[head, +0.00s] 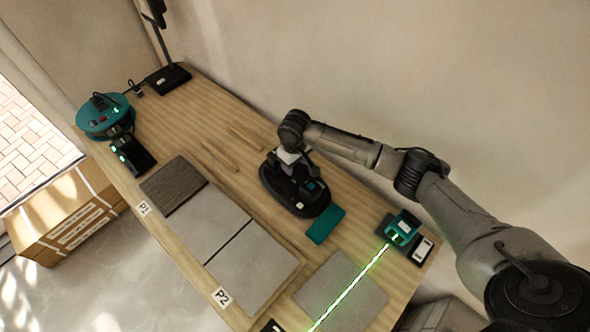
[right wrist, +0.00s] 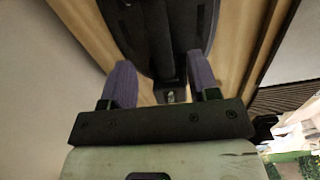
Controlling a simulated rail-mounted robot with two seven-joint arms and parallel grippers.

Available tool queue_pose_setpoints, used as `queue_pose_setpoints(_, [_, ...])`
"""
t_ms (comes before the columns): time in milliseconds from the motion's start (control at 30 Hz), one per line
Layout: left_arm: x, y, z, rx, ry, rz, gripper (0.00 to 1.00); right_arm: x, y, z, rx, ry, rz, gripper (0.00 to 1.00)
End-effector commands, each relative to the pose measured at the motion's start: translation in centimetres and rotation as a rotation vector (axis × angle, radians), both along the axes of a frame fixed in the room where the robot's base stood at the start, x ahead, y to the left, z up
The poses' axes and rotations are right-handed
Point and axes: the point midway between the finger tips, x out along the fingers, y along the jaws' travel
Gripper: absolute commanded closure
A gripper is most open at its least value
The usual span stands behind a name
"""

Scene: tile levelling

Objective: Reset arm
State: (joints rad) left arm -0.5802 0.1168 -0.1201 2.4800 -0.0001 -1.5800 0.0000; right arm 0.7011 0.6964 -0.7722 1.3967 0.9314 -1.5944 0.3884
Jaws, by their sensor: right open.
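My right arm comes in from the right in the head view, and its gripper (head: 289,155) points down at a black device on an oval base (head: 312,207). The right wrist view shows the gripper (right wrist: 163,88) with its two purple-grey fingers spread apart. The black device (right wrist: 165,35) lies just beyond and between the fingertips, with visible gaps at the sides. I cannot tell whether a finger touches it. My left gripper is in neither view.
Grey tiles (head: 208,222) and a darker tile (head: 172,185) lie on the wooden table (head: 215,110). A laser device (head: 402,228) casts a green line over another tile (head: 325,290). A teal block (head: 325,225), a round teal tool (head: 103,116) and a cardboard box (head: 65,222) are nearby.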

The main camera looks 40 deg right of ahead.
Motion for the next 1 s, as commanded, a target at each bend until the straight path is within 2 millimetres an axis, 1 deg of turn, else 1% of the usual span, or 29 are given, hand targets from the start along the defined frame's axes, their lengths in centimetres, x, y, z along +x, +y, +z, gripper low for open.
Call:
queue_pose_setpoints(33, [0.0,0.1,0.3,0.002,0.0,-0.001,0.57,0.0,0.0,1.2,0.0,-0.002,0.002,0.45])
queue_pose_setpoints(200, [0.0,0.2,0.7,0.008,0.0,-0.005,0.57,0.0,0.0,3.9,0.0,-0.002,0.001,0.45])
queue_pose_setpoints(300, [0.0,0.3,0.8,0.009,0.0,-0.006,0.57,0.1,0.0,5.1,0.001,-0.003,0.0,0.45])
queue_pose_setpoints(400, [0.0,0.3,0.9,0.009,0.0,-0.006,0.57,0.0,0.0,5.9,0.0,-0.001,0.0,0.45])
queue_pose_setpoints(533, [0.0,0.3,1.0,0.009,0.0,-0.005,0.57,0.0,0.0,6.4,0.0,-0.001,0.0,0.45])
queue_pose_setpoints(767, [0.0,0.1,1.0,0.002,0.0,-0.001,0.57,0.0,0.0,6.6,0.0,0.0,0.01,0.45])
queue_pose_setpoints(867, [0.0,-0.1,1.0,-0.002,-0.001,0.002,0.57,0.1,0.1,6.6,0.003,-0.006,0.062,0.45])
queue_pose_setpoints(933, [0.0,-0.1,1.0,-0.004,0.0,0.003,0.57,0.6,-0.5,6.6,-0.031,-0.036,0.121,0.45])
queue_pose_setpoints(1000, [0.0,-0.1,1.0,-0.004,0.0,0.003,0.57,1.4,-0.5,7.4,-0.093,-0.1,0.194,0.45])
